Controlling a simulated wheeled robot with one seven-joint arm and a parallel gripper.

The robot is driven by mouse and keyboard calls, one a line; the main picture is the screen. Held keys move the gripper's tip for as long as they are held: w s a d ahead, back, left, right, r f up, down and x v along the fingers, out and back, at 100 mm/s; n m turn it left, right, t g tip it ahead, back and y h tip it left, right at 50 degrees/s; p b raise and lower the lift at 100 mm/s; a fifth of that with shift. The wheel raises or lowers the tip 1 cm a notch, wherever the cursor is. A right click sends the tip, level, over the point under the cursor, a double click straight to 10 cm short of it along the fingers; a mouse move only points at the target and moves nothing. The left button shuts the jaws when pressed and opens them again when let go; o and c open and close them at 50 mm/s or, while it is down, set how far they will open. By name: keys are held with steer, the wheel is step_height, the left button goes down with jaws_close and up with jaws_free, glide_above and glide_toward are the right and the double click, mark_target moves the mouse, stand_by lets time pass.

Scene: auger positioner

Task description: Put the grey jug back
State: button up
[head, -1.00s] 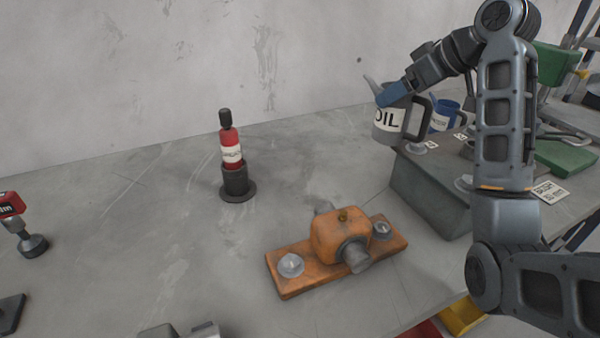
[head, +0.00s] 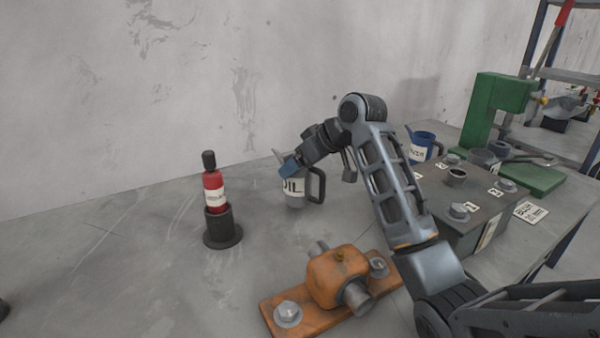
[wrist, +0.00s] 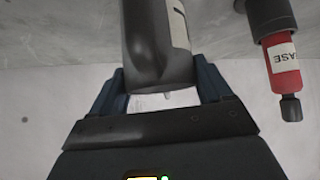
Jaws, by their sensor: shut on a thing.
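The grey jug (head: 295,190), labelled OIL and with a dark handle on its right side, is at the back of the bench near the wall in the head view. My gripper (head: 288,170) is shut on the jug's upper part; the arm hides some of its top. In the wrist view the jug's grey body (wrist: 158,45) stands between the two blue fingers (wrist: 160,85). I cannot tell whether its base touches the bench or hangs just above it.
A red grease tube (head: 214,193) in a dark stand is left of the jug. An orange block on a plate (head: 335,280) lies in front. A grey box with numbered spots (head: 470,215), a blue jug (head: 425,145) and a green press (head: 495,115) are at the right.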

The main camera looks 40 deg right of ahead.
steer(key=shift+f, duration=1.35)
steer(key=shift+f, duration=0.15)
steer(key=o, duration=1.7)
steer(key=shift+s+r, duration=0.15)
steer(key=shift+r, duration=0.15)
steer(key=v, duration=1.1)
steer(key=shift+s+r, duration=0.15)
steer(key=shift+r, duration=0.15)
